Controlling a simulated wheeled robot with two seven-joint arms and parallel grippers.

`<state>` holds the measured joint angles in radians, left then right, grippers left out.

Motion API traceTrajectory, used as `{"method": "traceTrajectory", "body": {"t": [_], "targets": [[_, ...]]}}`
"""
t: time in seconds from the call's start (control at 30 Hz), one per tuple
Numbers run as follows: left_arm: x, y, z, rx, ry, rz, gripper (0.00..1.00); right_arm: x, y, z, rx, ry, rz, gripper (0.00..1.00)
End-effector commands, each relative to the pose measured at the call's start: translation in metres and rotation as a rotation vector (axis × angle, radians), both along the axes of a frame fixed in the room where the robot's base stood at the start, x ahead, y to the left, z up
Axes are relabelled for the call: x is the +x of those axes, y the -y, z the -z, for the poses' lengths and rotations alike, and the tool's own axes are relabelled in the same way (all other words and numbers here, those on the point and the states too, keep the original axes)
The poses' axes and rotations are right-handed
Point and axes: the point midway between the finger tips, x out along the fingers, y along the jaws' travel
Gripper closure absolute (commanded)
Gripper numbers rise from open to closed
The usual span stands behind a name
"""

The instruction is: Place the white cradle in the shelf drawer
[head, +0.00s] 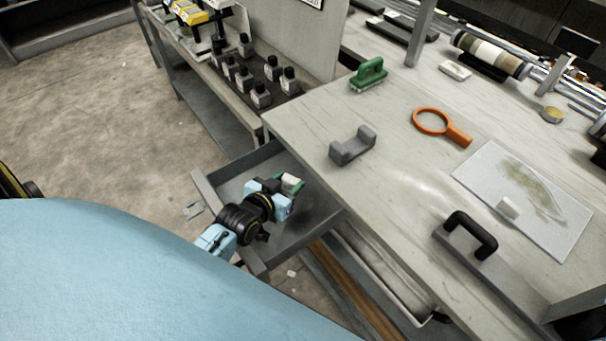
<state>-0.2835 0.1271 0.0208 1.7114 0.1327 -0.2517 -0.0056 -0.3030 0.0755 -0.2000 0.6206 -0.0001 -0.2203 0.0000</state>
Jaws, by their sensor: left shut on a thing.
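My left gripper (285,192) reaches over the open drawer (228,172) under the bench. It is shut on a small white piece (291,181), which looks like the white cradle. Only part of this piece shows beyond the fingers, with a bit of green beside it. The piece is within the drawer's outline; I cannot tell whether it touches the drawer floor. The visible drawer floor is otherwise bare. My right gripper is not in view.
Several dark bottles (262,95) stand on the bench behind the drawer.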

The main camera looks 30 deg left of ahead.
Motion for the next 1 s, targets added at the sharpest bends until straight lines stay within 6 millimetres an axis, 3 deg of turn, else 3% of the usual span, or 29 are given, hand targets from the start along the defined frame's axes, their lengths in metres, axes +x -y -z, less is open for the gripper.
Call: {"method": "traceTrajectory", "body": {"t": [0.03,0.13,0.23,0.47,0.7,0.8,1.0], "targets": [[0.001,0.0,0.015,-0.001,-0.001,0.001,0.78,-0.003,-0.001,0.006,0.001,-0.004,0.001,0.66],[0.004,0.0,0.031,-0.001,0.002,0.001,0.78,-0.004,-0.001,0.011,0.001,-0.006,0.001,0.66],[0.026,0.0,0.025,-0.001,0.007,0.001,0.78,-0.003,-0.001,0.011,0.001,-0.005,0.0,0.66],[0.047,0.0,0.026,-0.001,0.002,0.001,0.78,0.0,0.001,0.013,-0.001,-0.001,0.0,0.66],[0.084,0.0,0.026,-0.001,0.003,0.001,0.78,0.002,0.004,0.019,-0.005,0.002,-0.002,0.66],[0.081,0.001,0.038,0.0,-0.002,0.001,0.78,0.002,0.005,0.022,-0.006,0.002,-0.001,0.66],[0.081,0.001,0.038,0.0,0.001,0.001,0.78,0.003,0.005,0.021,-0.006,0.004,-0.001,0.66]]}}
